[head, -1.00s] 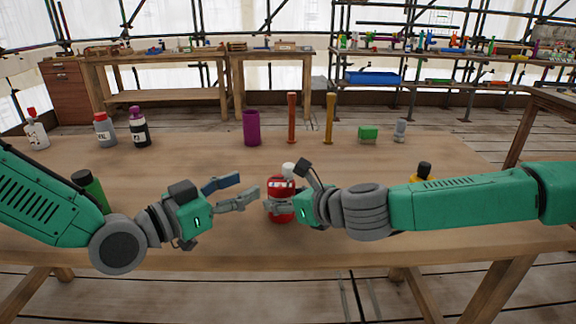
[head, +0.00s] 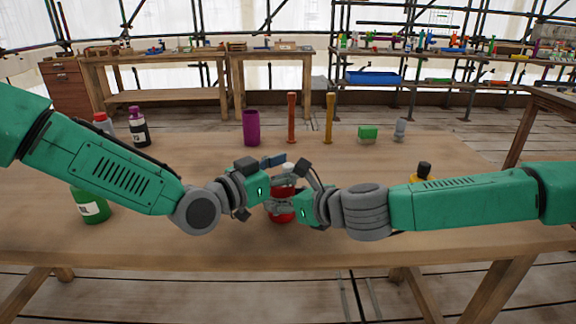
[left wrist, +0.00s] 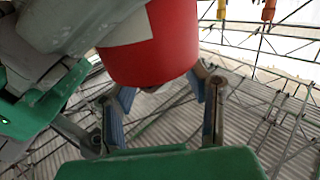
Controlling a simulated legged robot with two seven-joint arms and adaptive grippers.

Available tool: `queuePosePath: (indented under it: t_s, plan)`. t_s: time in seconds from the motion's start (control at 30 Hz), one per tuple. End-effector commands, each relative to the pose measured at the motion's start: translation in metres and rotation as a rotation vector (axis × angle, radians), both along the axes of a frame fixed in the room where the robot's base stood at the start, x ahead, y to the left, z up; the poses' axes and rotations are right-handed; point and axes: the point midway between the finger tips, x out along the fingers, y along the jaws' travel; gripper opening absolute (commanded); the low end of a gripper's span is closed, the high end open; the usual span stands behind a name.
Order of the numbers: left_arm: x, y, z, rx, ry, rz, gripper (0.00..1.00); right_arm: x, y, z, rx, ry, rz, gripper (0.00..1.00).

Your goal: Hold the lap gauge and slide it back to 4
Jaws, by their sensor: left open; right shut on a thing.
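A red bottle (head: 283,215) with a white top (head: 289,167) is at the middle of the table's near half. My right gripper (head: 292,195) is shut on it from the right. My left gripper (head: 272,182) is open, with its fingers close to the bottle's left side. In the left wrist view the red bottle (left wrist: 165,45) with a pale label is large, between and just beyond the open blue-padded fingers (left wrist: 160,90). I cannot tell whether they touch it. I cannot make out a lap gauge by its shape or any numbers.
A purple cup (head: 251,128), a red-brown post (head: 292,118), a yellow-brown post (head: 329,118) and a green block (head: 368,133) stand farther back on the table (head: 200,165). A yellow, black-topped bottle (head: 424,172) is right.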

Motion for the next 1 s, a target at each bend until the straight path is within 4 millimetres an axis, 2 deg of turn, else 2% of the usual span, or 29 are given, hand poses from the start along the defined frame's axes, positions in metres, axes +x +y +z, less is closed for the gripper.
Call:
queuePosePath:
  t_s: [0.07, 0.13, 0.2, 0.63, 0.9, 1.0]
  plan:
    - [0.000, 0.000, 0.000, 0.000, 0.000, 0.000, 0.43, 0.000, 0.000, -0.001, -0.001, 0.000, -0.001, 0.15]
    - [0.000, 0.000, 0.000, 0.000, 0.000, 0.000, 0.26, 0.000, 0.000, -0.001, -0.001, 0.000, -0.001, 0.15]
    - [0.000, 0.000, 0.000, 0.000, 0.000, 0.000, 0.01, 0.000, 0.000, -0.001, -0.001, 0.000, -0.001, 0.15]
    - [0.000, 0.003, 0.000, 0.000, 0.000, 0.001, 0.00, 0.000, 0.000, -0.001, -0.001, 0.001, 0.000, 0.15]
    - [0.003, 0.035, 0.000, 0.001, -0.001, 0.002, 0.00, 0.000, 0.000, -0.001, -0.001, 0.001, 0.000, 0.15]
    - [0.003, 0.036, 0.000, 0.001, -0.001, 0.002, 0.00, 0.000, -0.001, -0.001, -0.001, 0.001, -0.002, 0.15]
